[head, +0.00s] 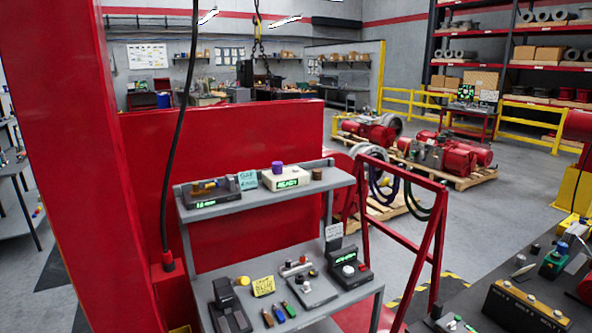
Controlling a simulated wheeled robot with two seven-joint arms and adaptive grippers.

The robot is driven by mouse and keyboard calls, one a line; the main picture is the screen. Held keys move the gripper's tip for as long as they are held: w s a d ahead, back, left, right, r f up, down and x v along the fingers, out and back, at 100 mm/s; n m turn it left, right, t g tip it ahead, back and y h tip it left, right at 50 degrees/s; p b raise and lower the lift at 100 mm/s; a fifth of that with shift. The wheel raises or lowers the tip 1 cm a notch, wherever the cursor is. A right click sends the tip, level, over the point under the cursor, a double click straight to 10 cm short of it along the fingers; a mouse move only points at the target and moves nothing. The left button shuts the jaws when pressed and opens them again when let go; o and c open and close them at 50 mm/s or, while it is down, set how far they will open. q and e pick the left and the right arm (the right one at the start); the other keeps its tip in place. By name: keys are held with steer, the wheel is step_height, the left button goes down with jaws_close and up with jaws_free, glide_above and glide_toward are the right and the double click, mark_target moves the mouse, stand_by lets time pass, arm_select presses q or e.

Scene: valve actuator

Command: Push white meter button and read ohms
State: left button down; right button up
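A white box-shaped meter (268,179) sits on the upper shelf of a grey cart, with a purple button or cap (278,167) on top and a lit green display (288,184) on its front. The display's characters are too small to read surely. A dark grey meter (361,276) with a round white button (348,270) and a green display (345,256) sits on the lower shelf; its reading is also illegible. Neither of my grippers is in view, and nothing touches either meter.
The upper shelf (225,208) also holds a dark gauge (212,192) and a cyan note. Below are a yellow note (263,286), several coloured-handled tools and a grey device (228,306). A red column (85,150) and hanging black cable stand left; a red frame (437,235) stands right.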

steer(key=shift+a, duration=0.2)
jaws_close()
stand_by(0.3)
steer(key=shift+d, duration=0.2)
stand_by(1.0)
